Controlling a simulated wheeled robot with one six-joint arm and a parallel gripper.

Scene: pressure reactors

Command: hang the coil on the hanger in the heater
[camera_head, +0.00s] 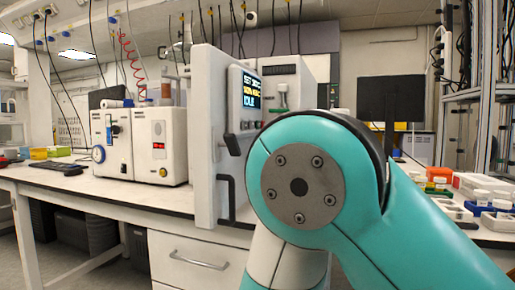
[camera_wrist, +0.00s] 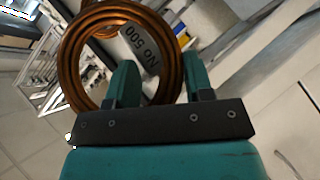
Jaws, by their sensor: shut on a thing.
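My gripper (camera_wrist: 162,75) is shut on the copper-coloured coil (camera_wrist: 83,84) in the wrist view. One side of the ring passes between the two teal fingers, and most of the ring extends left of them. In the head view a white cabinet (camera_head: 207,125), likely the heater, stands on the bench with a lit display (camera_head: 245,88) and black handles. My teal arm covers part of it. The hanger and the heater's inside do not show, and the coil and gripper are hidden in the head view.
A white instrument (camera_head: 159,146) stands on the bench (camera_head: 130,197) left of the cabinet. A monitor (camera_head: 391,103) stands behind my arm, with small boxes and racks (camera_head: 485,190) on the right. Bench top in front of the instrument is clear. In the wrist view, floor (camera_wrist: 35,135) shows below.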

